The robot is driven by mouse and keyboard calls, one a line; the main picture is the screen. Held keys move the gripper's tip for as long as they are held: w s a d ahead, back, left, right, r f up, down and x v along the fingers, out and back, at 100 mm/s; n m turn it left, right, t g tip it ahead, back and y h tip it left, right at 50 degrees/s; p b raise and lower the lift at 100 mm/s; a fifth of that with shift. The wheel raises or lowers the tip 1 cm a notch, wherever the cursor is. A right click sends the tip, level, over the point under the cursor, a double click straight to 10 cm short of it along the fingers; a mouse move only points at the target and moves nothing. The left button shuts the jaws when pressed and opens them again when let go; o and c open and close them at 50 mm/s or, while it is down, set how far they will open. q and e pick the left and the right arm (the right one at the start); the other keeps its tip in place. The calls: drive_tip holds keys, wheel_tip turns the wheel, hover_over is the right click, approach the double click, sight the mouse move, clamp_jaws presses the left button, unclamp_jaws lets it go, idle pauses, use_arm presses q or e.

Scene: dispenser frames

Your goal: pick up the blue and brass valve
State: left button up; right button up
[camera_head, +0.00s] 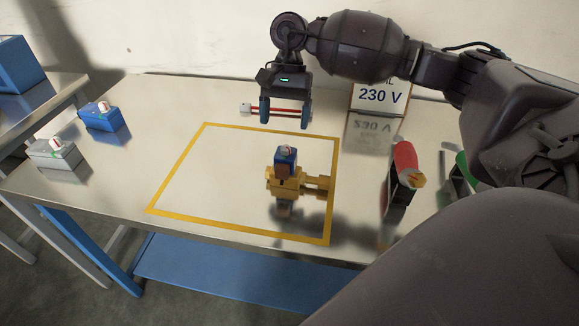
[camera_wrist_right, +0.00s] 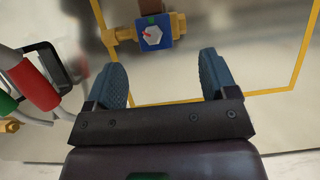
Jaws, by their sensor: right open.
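The blue and brass valve (camera_head: 285,183) stands upright inside a yellow-outlined square on the metal table. Its blue block is on top, and a brass pipe end points right in the head view. My right gripper (camera_head: 285,114) is open and empty, raised above the table behind the valve and apart from it. In the right wrist view, the valve (camera_wrist_right: 155,33) lies beyond the two blue-padded fingers (camera_wrist_right: 161,76), not between them. Its blue top carries a pale knob with a red mark. My left gripper is in neither view.
A 230 V sign (camera_head: 379,97) stands at the back. A red-handled item (camera_head: 405,164) and a green one (camera_head: 461,163) sit in dark holders at right. A blue box (camera_head: 103,118) and a grey box (camera_head: 53,153) stand at left. The table around the valve is clear.

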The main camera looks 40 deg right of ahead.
sight(285, 156)
drive_tip(key=x, duration=0.4)
drive_tip(key=shift+d+x, duration=0.2)
drive_tip(key=shift+x, duration=1.1)
drive_tip(key=shift+d+x, duration=0.2)
drive_tip(key=shift+x, duration=1.1)
drive_tip(key=shift+s, duration=0.15)
drive_tip(key=shift+c, duration=0.4)
drive_tip(key=c, duration=1.3)
drive_tip(key=shift+o, duration=0.2)
